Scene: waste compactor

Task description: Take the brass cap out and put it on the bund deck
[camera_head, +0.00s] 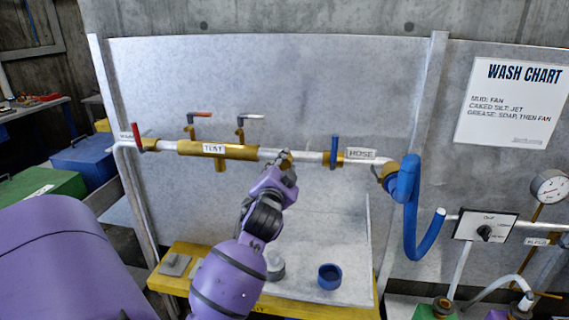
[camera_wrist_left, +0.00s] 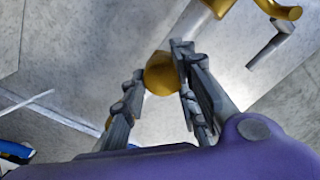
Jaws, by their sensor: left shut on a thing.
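The rounded brass cap (camera_wrist_left: 161,75) sits between the two fingers of my left gripper (camera_wrist_left: 159,62) in the left wrist view. The gripper is shut on it. A pale pipe (camera_wrist_left: 190,25) meets or passes just behind the cap; I cannot tell whether the two are joined. In the head view my left gripper (camera_head: 284,162) is up at the horizontal pipe (camera_head: 311,156), right of the TEST label, and mostly hides the cap. The bund deck (camera_head: 321,307), yellow-edged with a grey top, lies below. My right gripper is not in view.
A blue cup (camera_head: 330,276), a grey round piece (camera_head: 275,266) and a grey plate (camera_head: 175,264) are on the deck. A blue hose (camera_head: 409,190) hangs at right. Some deck around the cup is clear.

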